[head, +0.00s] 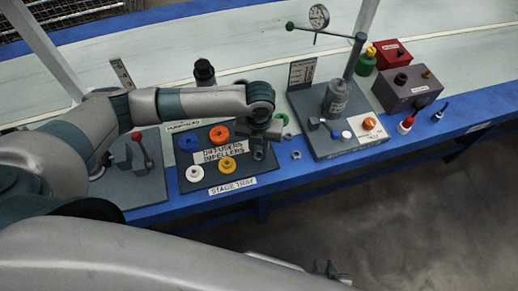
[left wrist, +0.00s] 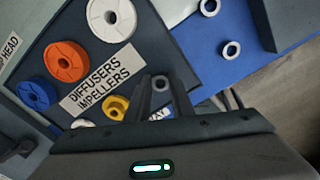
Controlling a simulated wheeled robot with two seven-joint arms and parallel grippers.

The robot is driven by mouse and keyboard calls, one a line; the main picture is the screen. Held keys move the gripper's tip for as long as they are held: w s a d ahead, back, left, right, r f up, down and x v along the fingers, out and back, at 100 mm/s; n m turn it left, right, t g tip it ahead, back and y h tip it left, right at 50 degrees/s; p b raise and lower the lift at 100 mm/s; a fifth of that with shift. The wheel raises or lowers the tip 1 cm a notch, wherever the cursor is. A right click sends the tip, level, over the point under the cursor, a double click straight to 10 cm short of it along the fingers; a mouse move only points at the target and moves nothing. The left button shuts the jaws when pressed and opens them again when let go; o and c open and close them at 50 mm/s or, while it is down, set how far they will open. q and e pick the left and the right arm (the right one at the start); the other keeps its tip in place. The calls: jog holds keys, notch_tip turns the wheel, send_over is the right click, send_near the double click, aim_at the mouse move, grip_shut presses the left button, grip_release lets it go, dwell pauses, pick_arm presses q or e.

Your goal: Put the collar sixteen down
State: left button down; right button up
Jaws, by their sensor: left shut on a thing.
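My left gripper (head: 259,152) is over the right edge of the stage tray (head: 252,180), fingers pointing down. In the left wrist view its fingers (left wrist: 158,98) are shut on a small grey ring (left wrist: 161,83), which looks like a collar; its number cannot be read. Two similar grey rings lie on the blue bench right of the tray, one nearer (left wrist: 230,49) and one farther (left wrist: 209,7); the nearer one shows in the head view (head: 296,155). My right gripper (head: 331,271) seems to be the small dark part at the bottom, mostly hidden by my arm.
The tray carries blue (head: 187,143), orange (head: 219,134), white (head: 194,173) and yellow (head: 227,165) wheels around a label. A grey stand (head: 330,146) with a dial gauge (head: 319,16) is to the right. A red-knobbed lever (head: 138,138) is left. Some blue bench is bare between tray and stand.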

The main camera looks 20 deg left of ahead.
pick_arm(q)
jog(key=shift+f, duration=0.35)
jog(key=shift+f, duration=0.2)
jog(key=c, duration=1.5)
grip_release()
jog(key=shift+c, duration=0.2)
jog(key=shift+r, duration=0.1)
